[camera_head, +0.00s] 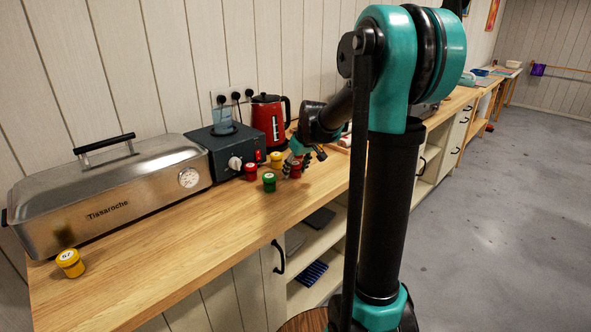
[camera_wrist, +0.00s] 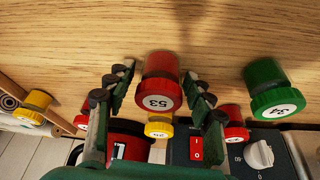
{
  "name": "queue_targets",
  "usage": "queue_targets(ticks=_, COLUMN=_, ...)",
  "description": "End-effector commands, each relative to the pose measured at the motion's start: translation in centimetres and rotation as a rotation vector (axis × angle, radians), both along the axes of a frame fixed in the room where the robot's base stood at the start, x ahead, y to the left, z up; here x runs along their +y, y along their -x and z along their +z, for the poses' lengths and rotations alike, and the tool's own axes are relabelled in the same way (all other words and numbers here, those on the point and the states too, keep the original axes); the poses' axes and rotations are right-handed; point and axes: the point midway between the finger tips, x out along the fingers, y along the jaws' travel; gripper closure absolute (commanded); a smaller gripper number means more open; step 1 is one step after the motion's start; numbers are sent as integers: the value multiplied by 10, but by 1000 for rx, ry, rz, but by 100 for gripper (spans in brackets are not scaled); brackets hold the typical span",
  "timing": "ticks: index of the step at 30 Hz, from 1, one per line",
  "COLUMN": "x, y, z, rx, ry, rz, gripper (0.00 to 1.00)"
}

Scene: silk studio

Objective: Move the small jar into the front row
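Several small lidded jars stand on the wooden counter. A red jar marked 53 (camera_wrist: 160,82) is between the two fingers of my gripper (camera_wrist: 160,80), with visible gaps on both sides. My gripper is open and low over the counter in the head view (camera_head: 296,160), around this red jar (camera_head: 296,174). A green jar (camera_head: 269,182), marked 34 in the wrist view (camera_wrist: 272,90), stands beside it. Behind are a yellow jar (camera_head: 276,160) and a red jar (camera_head: 251,172). The wrist view also shows another red jar (camera_wrist: 81,121) and a yellow jar (camera_wrist: 35,106). I cannot tell which is the small jar.
A dark box with a dial (camera_head: 226,152) and a red kettle (camera_head: 270,118) stand behind the jars. A large metal roaster (camera_head: 110,195) fills the left. A yellow jar (camera_head: 70,262) stands alone at the left. The counter's front strip (camera_head: 205,240) is clear.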

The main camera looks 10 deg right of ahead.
Motion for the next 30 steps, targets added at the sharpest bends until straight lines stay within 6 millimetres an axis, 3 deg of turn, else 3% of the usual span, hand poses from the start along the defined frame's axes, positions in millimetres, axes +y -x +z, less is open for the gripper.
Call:
queue_targets(ticks=13, x=-1, y=2, z=10, rx=0, ry=0, rz=-1, gripper=41)
queue_targets(ticks=30, x=-18, y=38, z=103, rx=0, ry=0, rz=-1, gripper=41)
